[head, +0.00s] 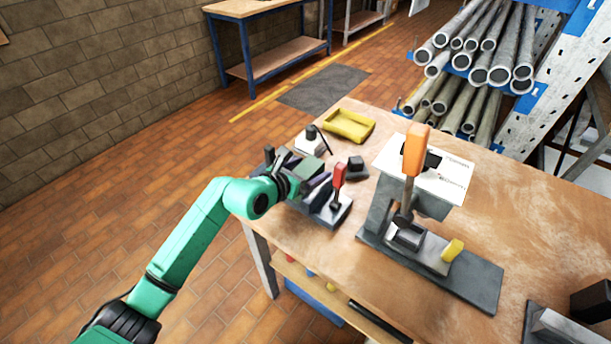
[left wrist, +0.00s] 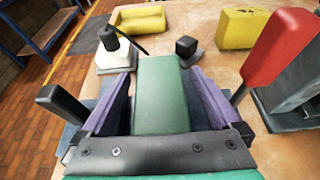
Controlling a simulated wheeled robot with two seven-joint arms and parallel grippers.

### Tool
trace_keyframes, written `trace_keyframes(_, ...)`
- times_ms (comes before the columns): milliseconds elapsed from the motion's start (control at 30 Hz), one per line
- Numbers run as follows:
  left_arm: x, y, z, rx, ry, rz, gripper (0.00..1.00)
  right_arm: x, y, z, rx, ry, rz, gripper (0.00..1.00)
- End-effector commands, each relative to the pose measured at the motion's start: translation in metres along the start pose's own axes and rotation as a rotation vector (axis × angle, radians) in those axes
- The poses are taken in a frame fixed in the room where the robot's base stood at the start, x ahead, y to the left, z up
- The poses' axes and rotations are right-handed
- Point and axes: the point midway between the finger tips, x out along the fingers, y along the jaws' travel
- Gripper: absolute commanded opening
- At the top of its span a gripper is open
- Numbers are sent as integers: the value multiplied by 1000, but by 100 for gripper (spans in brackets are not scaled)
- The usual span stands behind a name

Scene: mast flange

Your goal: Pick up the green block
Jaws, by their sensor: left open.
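The green block (left wrist: 162,95) lies between the two purple-faced fingers of my left gripper (left wrist: 158,80) in the left wrist view. The fingers stand apart, one on each side of it. A narrow gap shows at the left finger; I cannot tell whether the right finger touches. The near end of the block is hidden behind the dark palm plate. In the head view my left gripper (head: 297,172) is low over the table's left edge, and the block is hard to make out there. My right gripper is not in view.
A red-handled clamp (head: 338,185) stands close right of my left gripper. A white block with a black knob (head: 312,142), a black cube (head: 357,165) and a yellow tray (head: 350,125) are beyond. An orange-handled fixture (head: 413,155) stands farther right.

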Motion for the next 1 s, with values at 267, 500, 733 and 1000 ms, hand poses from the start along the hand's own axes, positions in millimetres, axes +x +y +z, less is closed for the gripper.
trace_keyframes(267, 18, 0, 0, -1, -2, 0, 98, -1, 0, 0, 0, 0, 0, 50)
trace_keyframes(500, 17, 1, 0, -2, -2, 0, 29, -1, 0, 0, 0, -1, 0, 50)
trace_keyframes(733, 17, 1, 2, -2, -6, 0, 0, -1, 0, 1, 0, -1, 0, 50)
trace_keyframes(1000, 14, 5, 8, -2, -6, 1, 0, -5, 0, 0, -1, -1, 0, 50)
